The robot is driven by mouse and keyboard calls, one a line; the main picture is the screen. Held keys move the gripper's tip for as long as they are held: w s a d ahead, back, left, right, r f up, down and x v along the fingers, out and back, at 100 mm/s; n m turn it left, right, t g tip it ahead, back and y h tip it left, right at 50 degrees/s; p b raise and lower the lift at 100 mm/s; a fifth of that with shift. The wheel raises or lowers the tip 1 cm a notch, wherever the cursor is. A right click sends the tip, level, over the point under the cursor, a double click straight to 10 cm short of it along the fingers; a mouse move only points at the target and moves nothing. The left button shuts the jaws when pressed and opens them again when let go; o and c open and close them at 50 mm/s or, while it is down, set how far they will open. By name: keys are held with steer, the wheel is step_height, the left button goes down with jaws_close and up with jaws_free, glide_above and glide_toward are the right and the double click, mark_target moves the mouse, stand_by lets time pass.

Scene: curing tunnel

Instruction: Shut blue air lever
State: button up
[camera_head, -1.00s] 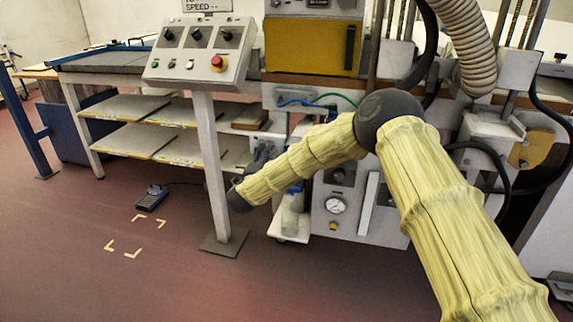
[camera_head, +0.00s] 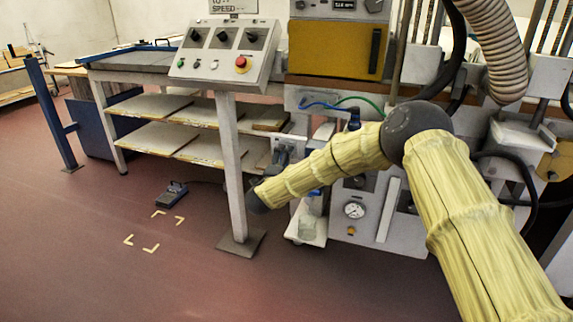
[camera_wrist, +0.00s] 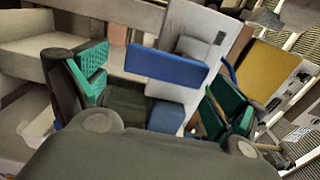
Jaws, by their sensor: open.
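The blue air lever (camera_wrist: 167,65) shows in the wrist view as a flat blue bar, tilted slightly down to the right. It stands out in front of a light grey panel. My gripper (camera_wrist: 158,92) is open, with a green-padded finger on either side of the picture. The lever lies across the space between the fingers, apart from both as far as I can see. How deep it is between them I cannot tell. In the head view my forearm reaches left in front of the machine. The lever cannot be made out clearly there.
A blue block (camera_wrist: 166,117) sits below the lever. A grey control box (camera_head: 226,55) on a post (camera_head: 231,165) stands left of my forearm. A pressure gauge (camera_head: 354,210) is on the machine front.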

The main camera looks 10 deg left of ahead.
steer(key=shift+r, duration=0.1)
steer(key=v, duration=1.2)
steer(key=shift+d, duration=0.1)
